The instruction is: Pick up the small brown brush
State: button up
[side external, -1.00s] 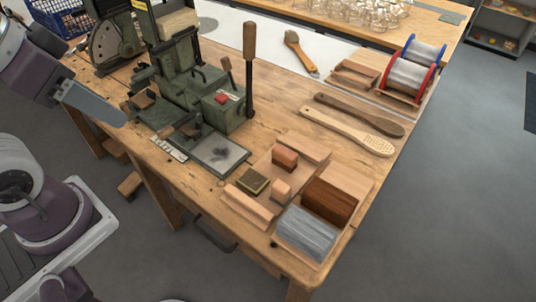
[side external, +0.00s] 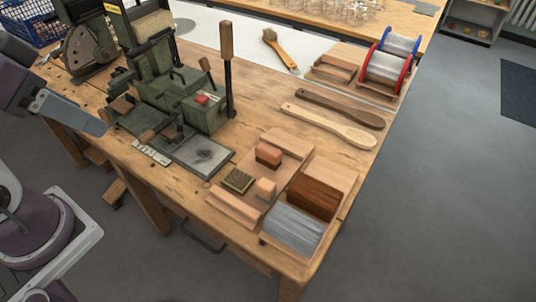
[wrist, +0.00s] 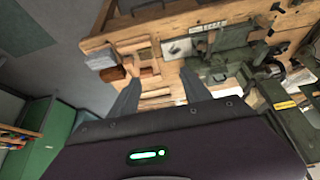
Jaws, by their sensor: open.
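A small block brush with a reddish-brown body (side external: 268,155) sits in a wooden tray (side external: 235,207) on the bench. A smaller pale pinkish-brown block (side external: 266,188) and a dark block with an olive-yellow top (side external: 238,180) sit near it. Another brush with an orange-brown handle (side external: 280,48) lies on the white surface farther back. I cannot tell which brush the task names. My gripper (wrist: 160,76) is open and empty, its two fingers apart above the bench in the wrist view. In the side view only its grey end shows at the far left, well away from the tray.
A green press (side external: 170,95) with an upright wooden-handled lever stands left of the tray. Dark brown bristles (side external: 312,196) and grey bristles (side external: 292,231) lie in a holder at the front right. Two long wooden handles (side external: 340,107) and wire spools (side external: 388,62) lie behind.

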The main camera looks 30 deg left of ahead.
jog(key=shift+w, duration=0.1)
jog(key=m+g, duration=0.6)
jog(key=m, duration=1.2)
send_over(268, 149)
notch_tip(268, 149, down, 24)
jog(key=shift+d+f, duration=0.15)
jog(key=shift+f, duration=0.05)
notch_tip(268, 149, down, 7)
jog(key=shift+w+r, duration=0.1)
jog(key=shift+f, duration=0.45)
grip_shut()
